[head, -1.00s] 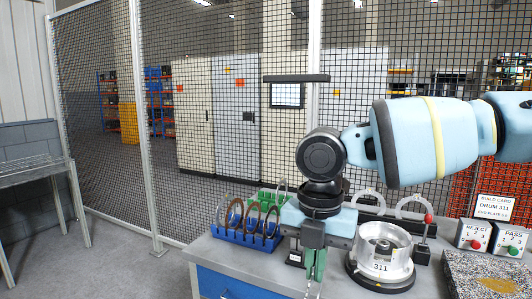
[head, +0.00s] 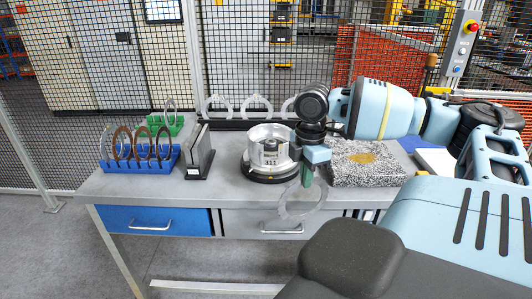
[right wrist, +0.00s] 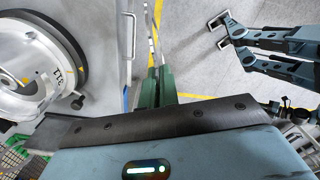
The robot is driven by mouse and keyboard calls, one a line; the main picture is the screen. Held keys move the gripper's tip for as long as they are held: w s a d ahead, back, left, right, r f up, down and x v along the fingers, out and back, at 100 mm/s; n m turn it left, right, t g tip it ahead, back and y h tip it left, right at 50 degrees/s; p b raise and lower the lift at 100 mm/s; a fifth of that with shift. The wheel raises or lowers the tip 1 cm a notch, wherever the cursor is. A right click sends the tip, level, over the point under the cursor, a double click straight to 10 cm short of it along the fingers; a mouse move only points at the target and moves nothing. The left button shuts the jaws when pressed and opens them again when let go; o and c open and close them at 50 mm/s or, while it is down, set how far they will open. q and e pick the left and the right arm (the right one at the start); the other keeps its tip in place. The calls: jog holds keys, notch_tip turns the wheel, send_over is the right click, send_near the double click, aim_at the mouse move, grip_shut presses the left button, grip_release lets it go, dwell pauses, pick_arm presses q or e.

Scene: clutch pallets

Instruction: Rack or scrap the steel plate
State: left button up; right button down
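The steel plate is a thin grey toothed ring (head: 287,207) that hangs below my right gripper (head: 307,174), in front of the table's front edge. The gripper's green fingers are shut on its rim. In the right wrist view the fingers (right wrist: 156,88) pinch the plate (right wrist: 152,40), seen nearly edge-on. The blue rack (head: 137,167) at the table's left holds several brown and grey rings upright. A dark slotted stand (head: 200,155) is beside it. My left gripper (right wrist: 219,32) appears in the right wrist view, apart from the plate, its fingers spread and empty.
The round drum marked 311 (head: 268,150) sits behind the plate, with a speckled stone slab (head: 365,165) to its right. A green rack (head: 165,125) and a back rack with grey rings (head: 255,106) stand behind. Bare tabletop (head: 215,192) lies front left.

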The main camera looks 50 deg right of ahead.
jog(key=s+a+f+m, duration=0.2)
jog(key=f+m, duration=0.1)
jog(key=f, duration=0.5)
jog(key=s+a+f+m, duration=0.1)
jog(key=s+f+m, duration=0.1)
jog(key=f+m, duration=0.35)
jog(key=a+f+m, duration=0.1)
jog(key=a+f, duration=0.2)
jog(key=a, duration=0.5)
jog(key=w+a+f+m, duration=0.1)
jog(key=a+f, duration=0.2)
jog(key=a, duration=0.6)
jog(key=w+a+f+m, duration=0.1)
jog(key=a+f+m, duration=0.1)
jog(key=a, duration=0.6)
jog(key=shift+w+a+f, duration=0.25)
jog(key=shift+a+f, duration=0.15)
jog(key=shift+f, duration=0.05)
jog(key=shift+w, duration=0.1)
